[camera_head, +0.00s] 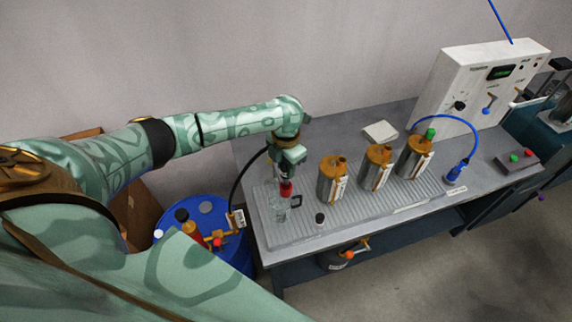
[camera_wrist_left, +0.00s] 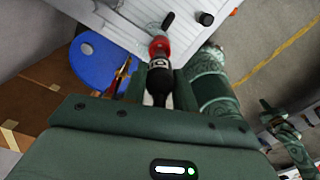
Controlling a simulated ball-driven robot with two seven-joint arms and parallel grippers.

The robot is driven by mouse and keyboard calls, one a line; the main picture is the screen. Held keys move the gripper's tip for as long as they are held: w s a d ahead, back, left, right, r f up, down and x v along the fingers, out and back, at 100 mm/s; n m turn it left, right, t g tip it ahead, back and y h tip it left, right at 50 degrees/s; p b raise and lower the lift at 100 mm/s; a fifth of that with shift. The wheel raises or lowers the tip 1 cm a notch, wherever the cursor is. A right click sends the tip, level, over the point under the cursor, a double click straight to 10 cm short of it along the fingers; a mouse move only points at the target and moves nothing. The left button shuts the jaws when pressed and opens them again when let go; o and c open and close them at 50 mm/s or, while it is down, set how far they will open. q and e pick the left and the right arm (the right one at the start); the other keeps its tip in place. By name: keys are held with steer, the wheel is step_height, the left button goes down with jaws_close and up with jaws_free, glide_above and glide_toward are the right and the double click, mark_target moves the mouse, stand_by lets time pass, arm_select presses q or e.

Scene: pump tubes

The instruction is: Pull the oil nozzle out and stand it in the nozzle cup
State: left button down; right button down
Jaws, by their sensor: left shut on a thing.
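My left gripper (camera_head: 286,178) is shut on the oil nozzle, a black grip with a red part (camera_head: 286,189), over the left end of the bench. A clear cup (camera_head: 279,207) stands on the ribbed mat just below the red part. The nozzle's tip is too small to tell whether it is inside or above the cup. A black hose (camera_head: 240,180) curves up to the gripper from the drum side. My right gripper does not show clearly.
A blue drum (camera_head: 238,258) with brass fittings stands left of the bench. A small black-topped piece (camera_head: 320,219) is near the front edge. Several brass-topped cans, including one (camera_head: 333,184), stand to the right. A blue nozzle (camera_head: 455,174) and a white control box (camera_head: 478,82) are farther right.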

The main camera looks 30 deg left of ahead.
arm_select(q)
steer(key=shift+f+b, duration=1.55)
steer(key=shift+f, duration=0.75)
steer(key=c, duration=1)
jaws_free()
steer(key=shift+c, duration=0.2)
steer(key=shift+r, duration=0.15)
step_height(320, 180, up, 16)
steer(key=p, duration=0.3)
